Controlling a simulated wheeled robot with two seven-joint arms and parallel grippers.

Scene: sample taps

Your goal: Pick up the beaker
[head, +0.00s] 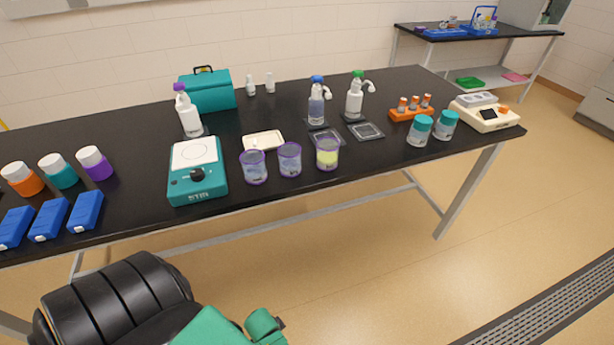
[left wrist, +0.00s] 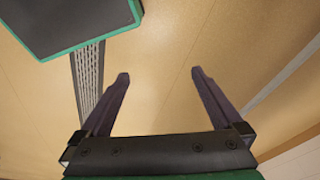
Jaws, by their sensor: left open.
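Three purple-rimmed beakers stand in a row near the front edge of the black table in the head view. The left beaker (head: 254,167) and the middle beaker (head: 290,159) look clear or bluish. The right beaker (head: 327,153) holds something yellow-green. Which one the task means I cannot tell. In the left wrist view my left gripper (left wrist: 160,75) is open, with nothing between its fingers and only floor beyond them. No beaker shows in that view. My left gripper's fingers do not show in the head view. My right gripper is in neither view.
A teal stirrer (head: 197,171) stands left of the beakers, with a white tray (head: 263,141) behind them. Bottles (head: 317,103) stand farther back. Teal-lidded jars (head: 420,131) are to the right. Blue boxes (head: 48,219) and lidded jars (head: 59,170) are at far left.

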